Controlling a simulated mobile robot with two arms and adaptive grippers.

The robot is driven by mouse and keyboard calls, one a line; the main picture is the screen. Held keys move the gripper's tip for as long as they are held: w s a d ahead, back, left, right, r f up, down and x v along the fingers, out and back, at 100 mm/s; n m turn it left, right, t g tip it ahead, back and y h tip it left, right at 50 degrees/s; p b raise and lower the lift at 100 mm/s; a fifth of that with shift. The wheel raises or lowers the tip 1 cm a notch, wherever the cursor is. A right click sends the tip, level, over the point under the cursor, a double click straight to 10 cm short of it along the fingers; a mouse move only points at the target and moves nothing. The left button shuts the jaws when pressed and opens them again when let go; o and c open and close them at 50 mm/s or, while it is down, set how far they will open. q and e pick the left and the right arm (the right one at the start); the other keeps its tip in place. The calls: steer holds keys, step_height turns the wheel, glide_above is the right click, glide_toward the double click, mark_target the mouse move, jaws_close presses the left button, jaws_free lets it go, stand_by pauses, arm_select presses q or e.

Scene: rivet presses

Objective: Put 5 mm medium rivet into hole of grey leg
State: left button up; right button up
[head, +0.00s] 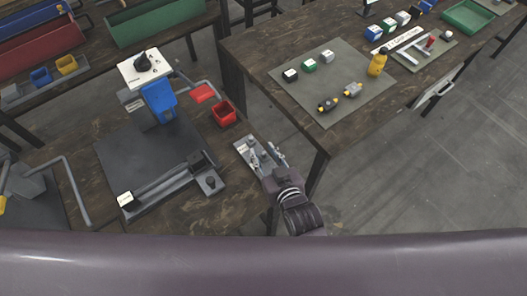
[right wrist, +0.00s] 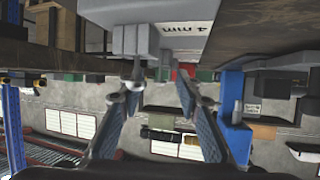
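My right gripper (head: 268,160) is at the front right edge of the near table, beside a small light-grey rivet holder (head: 242,144) with pale labels. In the right wrist view its two fingers (right wrist: 160,88) are spread apart with nothing clearly between them. Just past the fingertips is a grey block (right wrist: 115,30) with a label reading 4 mm (right wrist: 185,28), upside down. Small grey pins (right wrist: 140,68) show by the block; I cannot tell their size. A long dark bar fixture (head: 165,185) lies on the press base; I cannot make out the grey leg. My left gripper is not in view.
A press with a blue body (head: 158,100) stands on a dark base plate (head: 115,155). A red bin (head: 223,113) is behind the holder. Open floor (head: 400,180) lies front right.

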steer(key=shift+w+a+f, duration=0.1)
steer(key=shift+w+f, duration=0.05)
steer(key=shift+w, duration=0.05)
steer(key=shift+c, duration=0.4)
jaws_close()
